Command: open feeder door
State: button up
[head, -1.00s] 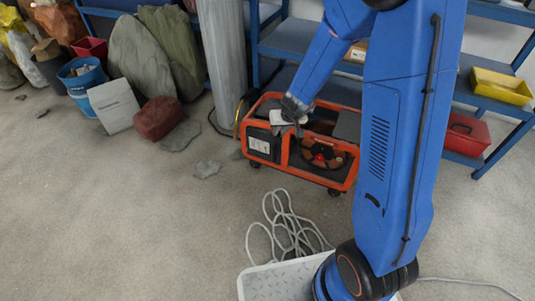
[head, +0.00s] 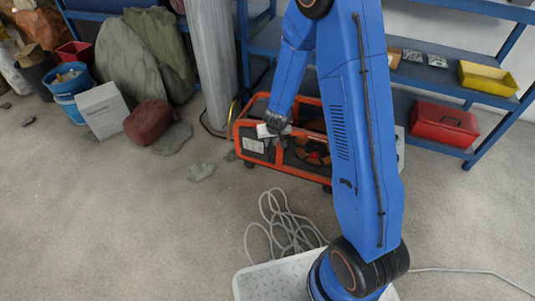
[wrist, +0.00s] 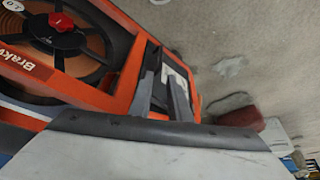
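The feeder (head: 238,131) is an orange-framed machine standing low on the floor, left of my upright arm link. In the wrist view the feeder frame (wrist: 118,92) surrounds a dark wire spool with a red hub (wrist: 62,22). A dark panel with a white label (head: 253,145) is on its left front. I cannot make out which part is the door or whether it stands ajar. My gripper (head: 273,129) is at the feeder's upper left front. In the wrist view its grey fingers (wrist: 166,97) overlap the frame near the label; contact and finger gap are unclear.
A grey column (head: 210,60) and blue shelving (head: 425,90) stand behind the feeder. A red toolbox (head: 444,123) sits on the lower shelf. Coiled grey cable (head: 285,225) lies on the floor in front. Sacks and a blue bucket (head: 80,80) are at left. The left floor is mostly open.

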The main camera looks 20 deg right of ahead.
send_near(268, 160)
jog(key=w+f, duration=0.4)
jog(key=shift+w+d+f, duration=0.1)
jog(key=shift+w+f, duration=0.05)
jog(key=shift+w, duration=0.05)
dwell(0.5)
grip_shut()
